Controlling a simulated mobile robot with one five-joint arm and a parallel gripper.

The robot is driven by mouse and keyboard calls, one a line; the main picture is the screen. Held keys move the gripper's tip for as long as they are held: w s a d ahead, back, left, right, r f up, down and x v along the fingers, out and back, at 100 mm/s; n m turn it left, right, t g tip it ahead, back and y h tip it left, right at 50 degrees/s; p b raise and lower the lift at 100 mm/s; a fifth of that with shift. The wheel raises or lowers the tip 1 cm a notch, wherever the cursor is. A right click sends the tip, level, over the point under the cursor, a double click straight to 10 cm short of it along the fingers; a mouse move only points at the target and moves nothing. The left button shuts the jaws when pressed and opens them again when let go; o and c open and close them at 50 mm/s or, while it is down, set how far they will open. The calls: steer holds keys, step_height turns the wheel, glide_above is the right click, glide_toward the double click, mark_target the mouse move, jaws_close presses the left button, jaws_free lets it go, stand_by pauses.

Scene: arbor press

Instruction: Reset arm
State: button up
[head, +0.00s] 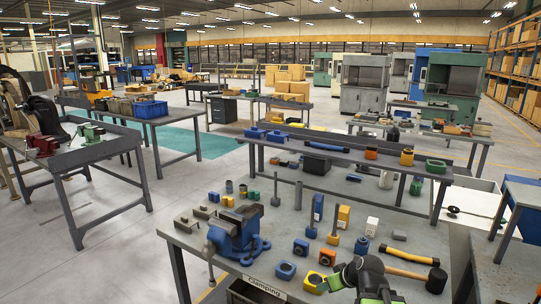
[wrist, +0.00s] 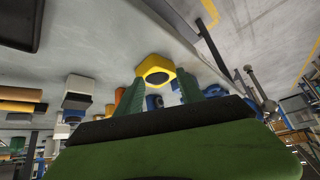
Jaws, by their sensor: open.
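My gripper (head: 352,290) shows at the bottom edge of the head view, low over the front of the near workbench. Its green fingers are spread apart. In the wrist view, my gripper (wrist: 172,95) has its two green fingers apart, with a yellow block (wrist: 155,66) with a dark hole showing beyond and between them. I see nothing held. I cannot tell whether either touches the fingers.
The near workbench (head: 205,262) carries a blue vise (head: 238,236) at left, several blue and yellow blocks, upright posts, and a hammer (head: 412,279) right of my arm. A second bench (head: 350,155) stands behind. Grey floor (head: 120,225) is open at left.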

steer(key=s+a+f+g+h, duration=0.1)
steer(key=s+a+f+g, duration=0.15)
steer(key=a, duration=0.35)
steer(key=s+a+f+g, duration=0.1)
steer(key=s+a+g, duration=0.15)
steer(key=a, duration=0.25)
steer(key=s+d+f+m+g+h, duration=0.1)
steer(key=s+d+m+h, duration=0.1)
steer(key=s+d+m, duration=0.2)
steer(key=s+d, duration=0.1)
steer(key=s, duration=0.1)
steer(key=shift+s+g, duration=0.4)
steer(key=shift+f, duration=0.1)
